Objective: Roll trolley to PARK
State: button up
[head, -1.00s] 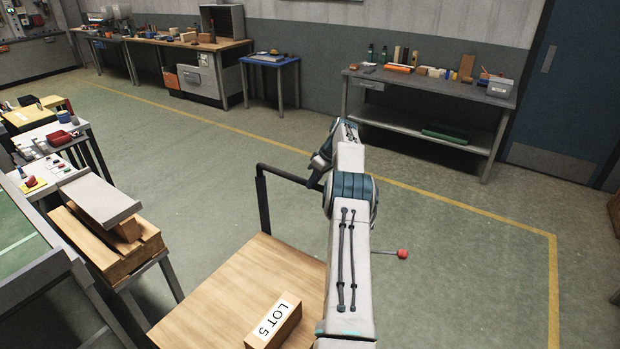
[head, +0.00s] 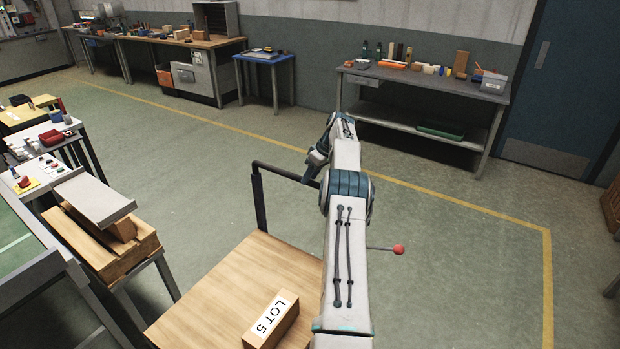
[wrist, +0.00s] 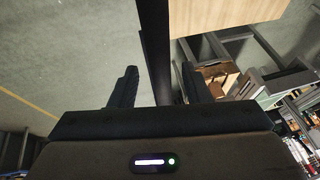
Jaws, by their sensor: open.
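The trolley has a light wooden deck (head: 215,290) at the bottom of the head view and a dark upright push handle (head: 260,205) at its far side. A wooden block labelled LOT 5 (head: 271,322) lies on the deck. My arm reaches over the deck's right side and hides part of the handle. My gripper (wrist: 160,85) is open in the wrist view. The dark handle bar (wrist: 155,45) passes between its two fingers, with a gap showing on the left. A red-knobbed lever (head: 398,250) sticks out right of my arm; its base is hidden. No PARK lettering is readable.
A yellow floor line (head: 545,260) turns a corner at right. A workbench (head: 350,69) stands along the far wall, near a blue door (head: 565,85). At left, close to the deck, a stand holds wooden blocks (head: 110,250). The floor between is clear.

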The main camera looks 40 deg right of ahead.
jog(key=v, duration=0.6)
jog(key=shift+r, duration=0.3)
jog(key=shift+s+d, duration=0.15)
